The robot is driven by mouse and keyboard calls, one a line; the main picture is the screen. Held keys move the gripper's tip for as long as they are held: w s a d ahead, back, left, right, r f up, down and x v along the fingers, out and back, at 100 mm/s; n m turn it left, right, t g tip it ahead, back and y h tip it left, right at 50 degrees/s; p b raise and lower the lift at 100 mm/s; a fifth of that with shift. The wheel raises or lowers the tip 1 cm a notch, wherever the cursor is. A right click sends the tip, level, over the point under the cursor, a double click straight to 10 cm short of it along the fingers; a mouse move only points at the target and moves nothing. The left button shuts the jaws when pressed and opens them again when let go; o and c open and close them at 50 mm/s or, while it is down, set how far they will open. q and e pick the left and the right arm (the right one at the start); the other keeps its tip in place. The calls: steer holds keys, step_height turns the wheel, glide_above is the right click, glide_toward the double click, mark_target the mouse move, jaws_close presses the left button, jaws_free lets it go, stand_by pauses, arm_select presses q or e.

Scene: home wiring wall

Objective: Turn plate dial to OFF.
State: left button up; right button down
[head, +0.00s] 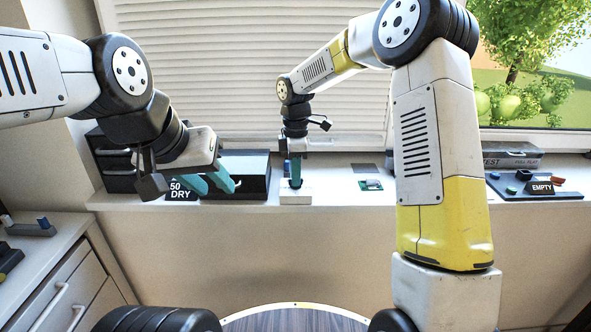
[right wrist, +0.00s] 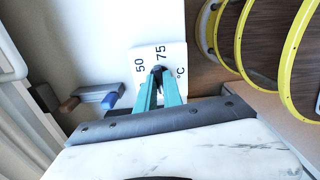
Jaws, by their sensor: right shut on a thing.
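The white plate (head: 295,197) lies on the ledge below the blinds. In the right wrist view the plate (right wrist: 147,55) shows the marks 50, 75 and °C. No OFF mark is visible. A small dark dial (right wrist: 158,69) sits between my right fingertips near the 75, mostly hidden by them. My right gripper (head: 295,181) comes down onto the plate; its teal fingers (right wrist: 160,84) are shut on the dial. The dial's pointer cannot be made out. My left gripper (head: 215,184) has its fingers apart and empty, in front of a black box left of the plate.
The black box (head: 250,178) and a "50 DRY" sign (head: 181,190) stand left on the ledge. A small green board (head: 371,185) lies right of the plate. A dark tray (head: 510,188) with an "EMPTY" sign (head: 540,188) is further right. Drawers (head: 65,300) stand at the lower left.

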steer(key=shift+r+n, duration=0.1)
steer(key=shift+n, duration=0.3)
steer(key=c, duration=1.5)
jaws_free()
step_height(320, 180, up, 7)
steer(key=shift+r, duration=0.35)
